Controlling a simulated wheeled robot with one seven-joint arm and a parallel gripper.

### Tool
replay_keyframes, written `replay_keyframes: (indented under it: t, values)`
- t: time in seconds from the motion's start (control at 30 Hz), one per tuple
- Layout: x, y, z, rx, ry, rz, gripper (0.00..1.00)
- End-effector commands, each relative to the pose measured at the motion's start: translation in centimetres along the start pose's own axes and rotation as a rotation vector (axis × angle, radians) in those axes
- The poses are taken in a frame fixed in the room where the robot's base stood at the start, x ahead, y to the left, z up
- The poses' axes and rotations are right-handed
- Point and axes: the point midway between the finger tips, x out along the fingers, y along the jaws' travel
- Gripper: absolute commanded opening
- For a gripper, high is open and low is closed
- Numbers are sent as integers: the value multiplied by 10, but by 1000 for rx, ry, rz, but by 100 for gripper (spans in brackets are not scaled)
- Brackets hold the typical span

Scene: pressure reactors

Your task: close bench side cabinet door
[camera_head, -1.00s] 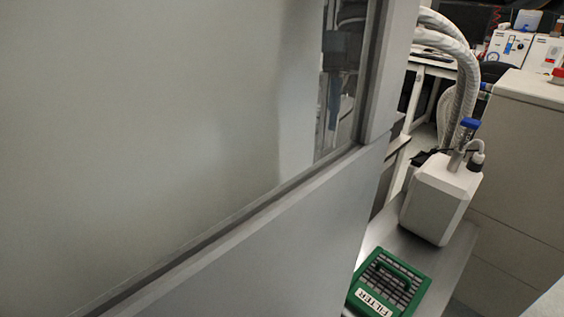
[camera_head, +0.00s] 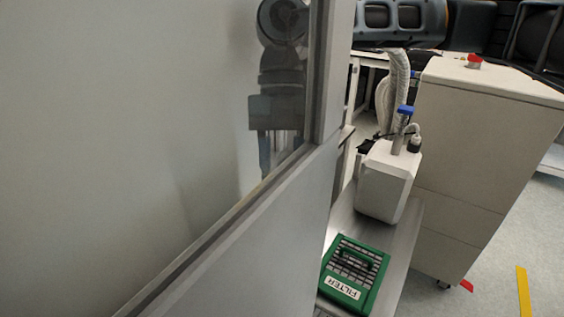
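A large pale grey framed panel with a glass pane (camera_head: 150,120) fills the left of the head view, very close. I take it to be the cabinet door, but its hinge, handle and far edge are out of view, so I cannot tell how far it stands open. Through or mirrored in the glass, near the frame's upright, a dim dark arm shape hangs down, ending in what looks like my gripper (camera_head: 277,145). Its fingers are too faint to read, and I cannot tell whether it touches the door.
A metal shelf (camera_head: 405,235) right of the panel holds a green box marked FILTER (camera_head: 352,275) and a white container (camera_head: 386,182) with a blue-capped fitting. A beige cabinet (camera_head: 480,150) stands behind. Open floor (camera_head: 495,270) with yellow tape lies at the lower right.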

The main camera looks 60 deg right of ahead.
Motion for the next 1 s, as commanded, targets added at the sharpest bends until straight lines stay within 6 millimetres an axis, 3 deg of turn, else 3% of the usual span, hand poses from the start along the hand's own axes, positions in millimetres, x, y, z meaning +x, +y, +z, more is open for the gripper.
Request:
replay_keyframes:
  t: [0.27,0.7,1.0]
  values:
    - [2,0,0,-1,-1,0,42]
    - [2,0,0,-1,-1,0,1]
    - [2,0,0,0,-1,0,0]
